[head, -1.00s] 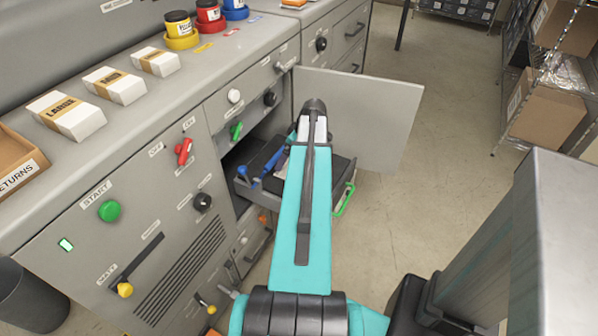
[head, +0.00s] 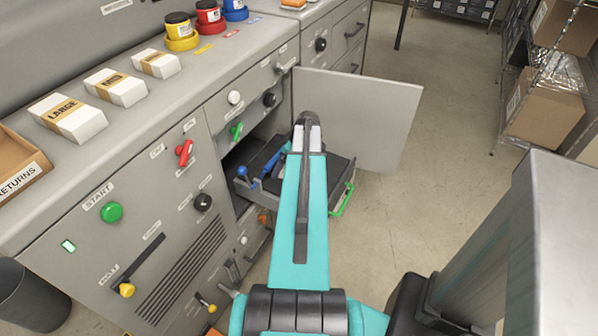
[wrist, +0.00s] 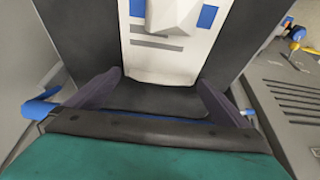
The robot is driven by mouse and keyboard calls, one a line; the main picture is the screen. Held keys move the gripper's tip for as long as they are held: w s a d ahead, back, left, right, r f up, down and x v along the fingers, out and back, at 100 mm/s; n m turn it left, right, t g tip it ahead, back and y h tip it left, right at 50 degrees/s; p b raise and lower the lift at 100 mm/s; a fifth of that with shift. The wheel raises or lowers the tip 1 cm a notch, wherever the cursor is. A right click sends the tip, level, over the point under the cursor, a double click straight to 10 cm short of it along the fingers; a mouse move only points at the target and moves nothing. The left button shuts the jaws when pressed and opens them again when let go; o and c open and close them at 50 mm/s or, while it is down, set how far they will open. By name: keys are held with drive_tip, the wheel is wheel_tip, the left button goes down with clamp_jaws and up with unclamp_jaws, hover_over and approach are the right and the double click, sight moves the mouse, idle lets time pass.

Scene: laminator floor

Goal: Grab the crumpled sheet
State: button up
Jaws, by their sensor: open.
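The crumpled sheet (wrist: 175,40) is white with blue squares and grey bars, and its middle is raised in a fold. In the wrist view it lies on a dark tray surface (wrist: 85,30). My gripper (wrist: 160,78) is open, its two dark fingers apart near the sheet's near edge. The sheet's near end shows between and just beyond the fingertips, and no grip on it is visible. There the pulled-out drawer (head: 341,172) shows on both sides of my arm.
An open grey door panel (head: 375,115) stands right behind the drawer. Blue-handled parts (head: 272,162) lie at the drawer's left. A green handle (head: 342,199) is on its right side. The machine front (head: 85,255) rises at the left.

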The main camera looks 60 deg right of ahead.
drive_tip(key=c, duration=0.7)
drive_tip(key=shift+w+r, duration=0.1)
